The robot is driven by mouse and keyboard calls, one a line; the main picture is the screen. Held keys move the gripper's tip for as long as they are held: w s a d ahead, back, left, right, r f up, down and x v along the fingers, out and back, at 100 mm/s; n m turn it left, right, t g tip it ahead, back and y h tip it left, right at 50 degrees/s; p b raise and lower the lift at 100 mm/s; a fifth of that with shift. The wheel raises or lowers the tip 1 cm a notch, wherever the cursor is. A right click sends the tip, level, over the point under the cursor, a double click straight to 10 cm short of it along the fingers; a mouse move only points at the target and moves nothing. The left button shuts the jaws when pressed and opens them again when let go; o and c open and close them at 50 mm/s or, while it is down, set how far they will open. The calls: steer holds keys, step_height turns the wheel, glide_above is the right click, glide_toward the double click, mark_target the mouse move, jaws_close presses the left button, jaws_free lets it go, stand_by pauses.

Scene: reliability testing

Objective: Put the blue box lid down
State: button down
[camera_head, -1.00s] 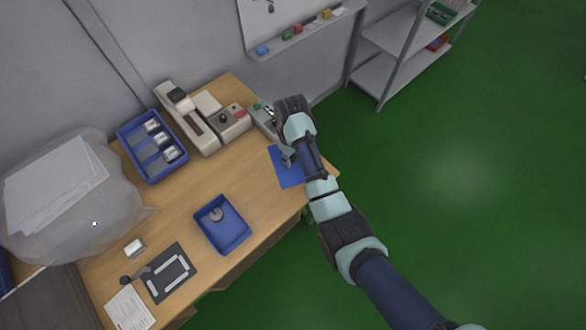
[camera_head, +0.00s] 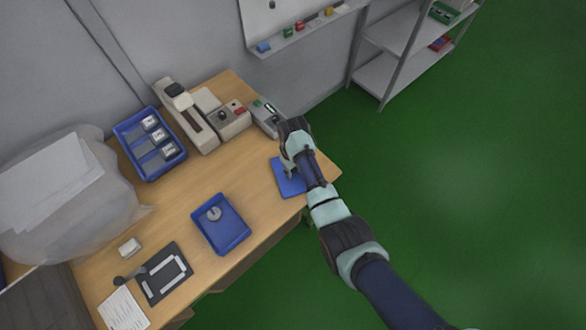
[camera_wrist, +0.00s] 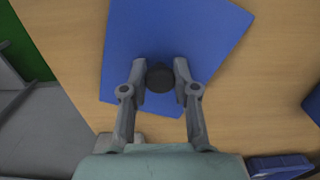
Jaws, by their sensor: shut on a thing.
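The blue box lid (camera_head: 290,184) is a flat blue panel near the right front corner of the wooden table. In the wrist view the blue lid (camera_wrist: 180,28) lies level below my gripper, with a round black knob (camera_wrist: 160,77) on it. My gripper (camera_wrist: 160,75) has its two fingers on either side of this knob and is shut on it. In the head view my gripper (camera_head: 289,170) is over the lid and partly hides it. Whether the lid touches the table or hovers just above it I cannot tell.
An open blue box (camera_head: 238,240) with a round grey part inside stands at the table's front middle. A blue compartment bin (camera_head: 130,160) and grey devices (camera_head: 227,120) stand behind. Bare wood (camera_head: 185,200) lies between. The table's right edge is close to the lid.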

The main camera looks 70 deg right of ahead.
steer(key=c, duration=0.9)
jaws_free()
steer(key=shift+f, duration=0.1)
step_height(320, 180, up, 12)
steer(key=p, duration=0.3)
steer(key=shift+r, duration=0.2)
